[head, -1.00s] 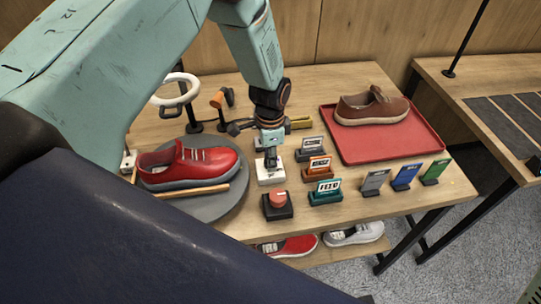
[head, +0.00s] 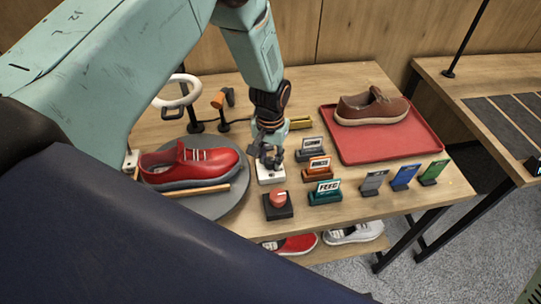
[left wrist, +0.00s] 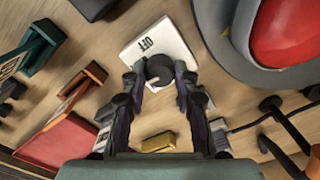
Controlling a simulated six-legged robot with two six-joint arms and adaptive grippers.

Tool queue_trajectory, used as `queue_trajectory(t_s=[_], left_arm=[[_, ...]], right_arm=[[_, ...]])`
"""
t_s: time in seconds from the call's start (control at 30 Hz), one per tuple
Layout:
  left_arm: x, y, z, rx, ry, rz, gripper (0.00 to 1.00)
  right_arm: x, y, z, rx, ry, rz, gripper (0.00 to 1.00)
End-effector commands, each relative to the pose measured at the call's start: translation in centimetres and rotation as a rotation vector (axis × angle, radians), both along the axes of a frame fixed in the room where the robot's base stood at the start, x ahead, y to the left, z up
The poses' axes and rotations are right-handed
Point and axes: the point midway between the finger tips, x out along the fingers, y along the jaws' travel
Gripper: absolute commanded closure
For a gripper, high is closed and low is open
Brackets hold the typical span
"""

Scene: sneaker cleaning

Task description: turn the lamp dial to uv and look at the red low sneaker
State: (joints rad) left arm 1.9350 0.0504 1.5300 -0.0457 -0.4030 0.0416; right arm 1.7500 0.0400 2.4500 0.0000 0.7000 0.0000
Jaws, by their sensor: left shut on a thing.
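The lamp dial is a dark round knob (left wrist: 159,69) on a white box (left wrist: 158,42) marked "OFF"; the box also shows in the head view (head: 270,177). My left gripper (head: 270,155) is over the box, and in the left wrist view its fingers (left wrist: 160,78) are shut on the knob from both sides. The knob's pointer setting cannot be read. The red low sneaker (head: 190,163) lies on a grey round turntable (head: 228,204), left of the box. Part of it shows in the left wrist view (left wrist: 285,30). My right gripper is out of view.
A white ring lamp (head: 178,92) stands behind the sneaker. A wooden stick (head: 200,190) lies before it. A red button (head: 278,200), small labelled stands (head: 317,168) and coloured cards (head: 404,176) are to the right. A brown shoe (head: 372,106) sits on a red tray (head: 425,140).

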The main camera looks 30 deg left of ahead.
Motion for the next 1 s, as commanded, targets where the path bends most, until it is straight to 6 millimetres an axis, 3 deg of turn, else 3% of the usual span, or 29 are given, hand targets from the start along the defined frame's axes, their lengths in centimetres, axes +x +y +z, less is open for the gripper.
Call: queue_trajectory(t_s=[0.5, 1.0], left_arm=[[-0.37, 0.01, -0.20, 0.001, 0.009, 0.451, 1.00], [-0.47, 0.00, -0.27, 0.002, 0.011, 0.654, 1.00]], right_arm=[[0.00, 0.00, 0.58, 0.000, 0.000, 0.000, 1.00], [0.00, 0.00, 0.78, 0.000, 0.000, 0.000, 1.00]])
